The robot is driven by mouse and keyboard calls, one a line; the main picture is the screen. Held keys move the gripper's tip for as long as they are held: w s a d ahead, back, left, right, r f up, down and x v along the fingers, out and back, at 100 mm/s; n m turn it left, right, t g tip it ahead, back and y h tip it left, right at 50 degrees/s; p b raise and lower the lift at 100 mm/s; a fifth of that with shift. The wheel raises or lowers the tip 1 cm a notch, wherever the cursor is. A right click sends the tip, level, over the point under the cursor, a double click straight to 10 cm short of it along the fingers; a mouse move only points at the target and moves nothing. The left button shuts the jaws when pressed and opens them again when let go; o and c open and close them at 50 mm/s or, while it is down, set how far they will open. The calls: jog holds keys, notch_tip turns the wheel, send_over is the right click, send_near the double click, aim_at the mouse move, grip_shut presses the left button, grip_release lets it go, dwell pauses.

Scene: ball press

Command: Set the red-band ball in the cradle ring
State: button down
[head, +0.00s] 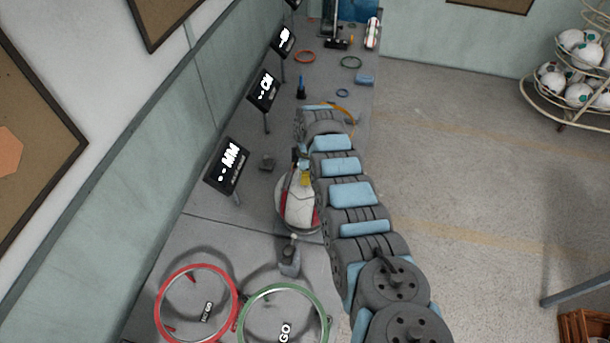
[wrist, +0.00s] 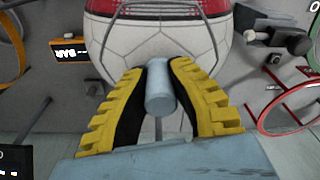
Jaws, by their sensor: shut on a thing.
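The red-band ball (head: 301,205) is white with red patches and stands on the bench, partly hidden by my arm in the head view. In the wrist view the ball (wrist: 152,38) fills the top middle, its red band at the top edge. A grey curved band, perhaps the cradle ring (wrist: 97,45), runs around it; whether the ball rests in it I cannot tell. My gripper (wrist: 163,72) has its yellow fingers closed around a light grey cylinder (wrist: 159,90) in front of the ball. What the cylinder is joined to is hidden.
A red NO GO ring (head: 160,296) and a green GO ring (head: 244,305) stand at the near end of the bench. A small grey fixture (head: 290,258) is between them and the ball. A black MM display (head: 228,166) stands by the wall. Smaller rings lie farther along.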

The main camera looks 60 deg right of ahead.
jog(key=shift+f, duration=0.25)
jog(key=c, duration=1.1)
grip_release()
jog(key=shift+r, duration=0.15)
jog(key=shift+w+d+r, duration=0.1)
jog(key=shift+r, duration=1.85)
jog(key=r, duration=0.5)
jog(key=r+b, duration=0.1)
jog(key=r, duration=0.2)
jog(key=shift+s+d+r, duration=0.15)
jog(key=shift+s+r, duration=0.05)
jog(key=shift+s, duration=0.2)
jog(key=shift+w, duration=0.1)
